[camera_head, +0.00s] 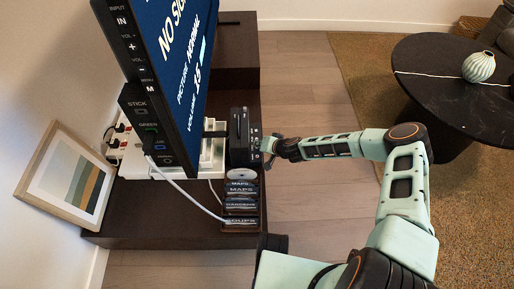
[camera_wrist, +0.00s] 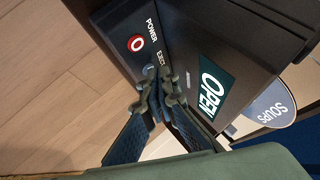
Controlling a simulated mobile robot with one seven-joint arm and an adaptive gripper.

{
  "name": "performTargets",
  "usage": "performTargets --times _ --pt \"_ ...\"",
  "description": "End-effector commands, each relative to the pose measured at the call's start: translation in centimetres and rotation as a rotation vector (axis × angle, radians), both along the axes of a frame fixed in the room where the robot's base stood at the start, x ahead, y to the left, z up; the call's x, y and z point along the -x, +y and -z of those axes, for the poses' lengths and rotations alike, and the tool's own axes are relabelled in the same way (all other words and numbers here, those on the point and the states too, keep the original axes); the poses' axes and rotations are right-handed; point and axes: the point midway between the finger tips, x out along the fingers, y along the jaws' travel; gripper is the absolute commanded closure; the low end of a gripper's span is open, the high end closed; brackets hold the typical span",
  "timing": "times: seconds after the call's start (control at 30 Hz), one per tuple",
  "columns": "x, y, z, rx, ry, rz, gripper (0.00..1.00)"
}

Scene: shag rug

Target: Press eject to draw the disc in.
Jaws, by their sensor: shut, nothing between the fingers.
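The black disc player (camera_head: 240,135) stands on the dark cabinet below the screen; its front also shows in the wrist view (camera_wrist: 225,40). It has a red-ringed POWER button (camera_wrist: 136,43) and a green panel reading OPEN (camera_wrist: 212,90). A pale disc marked SOUPS (camera_wrist: 272,113) shows beyond the panel, partly hidden by the player's edge; a pale disc shows beside the player in the head view (camera_head: 241,174). My gripper (camera_wrist: 160,92) is shut and empty, its fingertips at the partly covered EJECT label.
A stack of labelled cases (camera_head: 240,203) sits beside the player on the cabinet (camera_head: 150,207). The screen (camera_head: 165,70) stands close behind, with a white cable (camera_head: 185,190) looping below. A round black table (camera_head: 450,100) stands at right. The floor between is clear.

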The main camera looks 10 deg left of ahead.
Motion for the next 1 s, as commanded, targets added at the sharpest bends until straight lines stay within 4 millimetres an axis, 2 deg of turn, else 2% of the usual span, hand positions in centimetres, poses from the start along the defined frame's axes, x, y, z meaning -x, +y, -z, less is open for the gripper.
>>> performTargets --times 0.47,0.8,1.0 --pt "0.0 0.0 0.1 0.000 0.001 -0.001 1.00" --pt "0.0 -0.1 -1.3 0.001 0.000 0.001 1.00" --pt "0.0 0.0 -1.3 0.000 0.001 0.001 1.00"
